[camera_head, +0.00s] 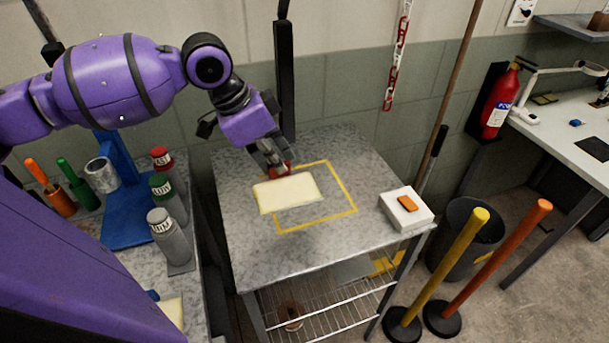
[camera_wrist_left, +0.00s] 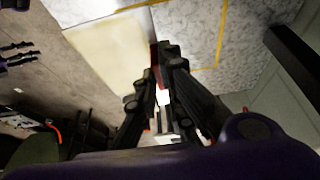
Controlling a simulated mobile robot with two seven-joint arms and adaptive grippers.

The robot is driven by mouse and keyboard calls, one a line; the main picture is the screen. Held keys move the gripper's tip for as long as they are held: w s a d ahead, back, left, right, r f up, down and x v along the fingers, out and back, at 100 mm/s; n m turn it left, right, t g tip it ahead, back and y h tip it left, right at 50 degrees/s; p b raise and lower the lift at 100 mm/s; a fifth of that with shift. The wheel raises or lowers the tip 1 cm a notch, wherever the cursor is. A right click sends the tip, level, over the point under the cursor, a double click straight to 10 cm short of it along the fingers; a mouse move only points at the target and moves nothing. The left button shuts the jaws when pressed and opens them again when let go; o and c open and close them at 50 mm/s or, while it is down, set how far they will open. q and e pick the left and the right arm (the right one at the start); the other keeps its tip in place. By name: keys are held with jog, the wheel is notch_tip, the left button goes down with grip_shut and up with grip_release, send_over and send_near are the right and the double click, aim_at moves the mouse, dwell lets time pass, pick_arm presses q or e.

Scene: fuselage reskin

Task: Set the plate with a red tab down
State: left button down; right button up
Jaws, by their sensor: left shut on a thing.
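The plate (camera_head: 288,194) is a pale cream slab with a red tab (camera_head: 279,169) on its far edge. My left gripper (camera_head: 275,166) is shut on the red tab. The plate is over the yellow-outlined rectangle (camera_head: 343,187) on the grey speckled table (camera_head: 240,238), overlapping its left part. I cannot tell whether it touches the tabletop or hangs just above it. In the left wrist view the plate (camera_wrist_left: 110,50) extends beyond the fingers (camera_wrist_left: 158,75), which close on the red tab. My right gripper is not in view.
A white box (camera_head: 407,216) with an orange piece on top sits at the table's right corner. Bottles (camera_head: 170,237) and a blue stand (camera_head: 127,220) are on the left bench. Yellow (camera_head: 447,265) and orange (camera_head: 497,255) posts stand right of the table. The table's front is clear.

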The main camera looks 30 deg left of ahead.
pick_arm(q)
jog(key=w+f, duration=0.4)
jog(key=w, duration=0.1)
jog(key=w+f+b, duration=0.1)
jog(key=w+f, duration=0.1)
jog(key=w, duration=0.1)
jog(key=shift+d+f, duration=0.3)
jog(key=shift+w+f, duration=0.35)
jog(key=f, duration=0.3)
jog(key=shift+w+f, duration=0.2)
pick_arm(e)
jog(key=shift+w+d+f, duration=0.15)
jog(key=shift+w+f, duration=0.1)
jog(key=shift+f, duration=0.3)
pick_arm(q)
jog(key=c, duration=1.9)
grip_release()
jog(key=shift+f, duration=0.1)
jog(key=shift+o, duration=0.2)
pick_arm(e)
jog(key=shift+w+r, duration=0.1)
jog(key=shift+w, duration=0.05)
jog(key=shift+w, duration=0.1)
